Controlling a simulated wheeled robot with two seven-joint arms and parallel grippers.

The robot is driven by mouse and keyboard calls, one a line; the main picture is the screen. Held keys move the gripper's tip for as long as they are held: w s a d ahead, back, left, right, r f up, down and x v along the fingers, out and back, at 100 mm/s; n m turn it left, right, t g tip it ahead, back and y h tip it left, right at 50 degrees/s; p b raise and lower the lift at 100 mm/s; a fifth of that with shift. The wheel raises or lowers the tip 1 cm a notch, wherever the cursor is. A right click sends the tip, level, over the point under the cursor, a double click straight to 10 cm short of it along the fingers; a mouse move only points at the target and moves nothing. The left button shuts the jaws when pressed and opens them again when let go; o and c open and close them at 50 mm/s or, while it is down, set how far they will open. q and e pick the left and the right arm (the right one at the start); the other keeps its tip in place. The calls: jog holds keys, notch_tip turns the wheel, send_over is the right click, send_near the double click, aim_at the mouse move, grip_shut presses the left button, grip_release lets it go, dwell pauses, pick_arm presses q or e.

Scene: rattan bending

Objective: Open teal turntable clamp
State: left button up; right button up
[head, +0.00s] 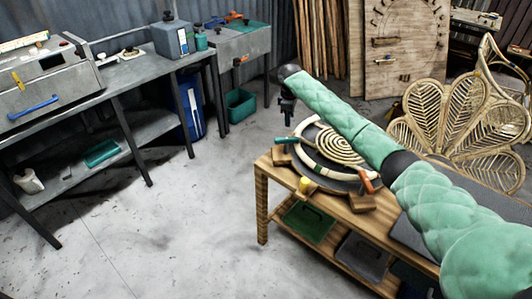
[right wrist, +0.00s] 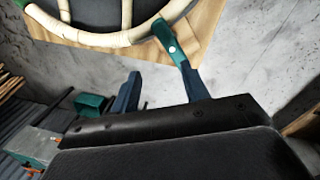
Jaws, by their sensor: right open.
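The teal clamp (head: 285,140) is a small handle at the left edge of the round turntable (head: 312,172). In the right wrist view the teal clamp (right wrist: 167,38) sticks out from the turntable's rattan rim (right wrist: 115,38), over the wooden table corner. My right gripper (head: 288,106) is above and behind the clamp in the head view, pointing down. In the right wrist view my right gripper (right wrist: 160,76) is open, its fingers apart with nothing between them. The right-hand fingertip overlaps the clamp's outer end; I cannot tell whether they touch. My left gripper is not in view.
A yellow clamp (head: 304,184) and an orange clamp (head: 367,183) sit at the turntable's near edge. A woven rattan chair back (head: 455,125) stands right of the wooden table (head: 262,195). The grey floor (head: 190,220) at left is open, up to a metal workbench (head: 120,80).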

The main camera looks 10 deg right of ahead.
aim_at(287, 138)
jog(key=shift+f+n+g, duration=0.3)
jog(key=shift+f+n, duration=0.1)
jog(key=shift+f, duration=0.25)
jog(key=shift+a+f+n, duration=0.1)
jog(key=shift+f+n, duration=0.15)
jog(key=shift+n, duration=0.05)
jog(key=shift+s+a+n+g+y, duration=0.3)
jog(key=shift+n+y, duration=0.1)
jog(key=shift+n, duration=1.1)
jog(key=shift+f+p, duration=0.35)
jog(key=shift+f, duration=0.15)
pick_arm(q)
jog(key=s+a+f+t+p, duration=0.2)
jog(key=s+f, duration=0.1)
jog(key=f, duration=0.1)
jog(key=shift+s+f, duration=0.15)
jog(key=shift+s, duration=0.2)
pick_arm(e)
jog(key=shift+f, duration=3.4)
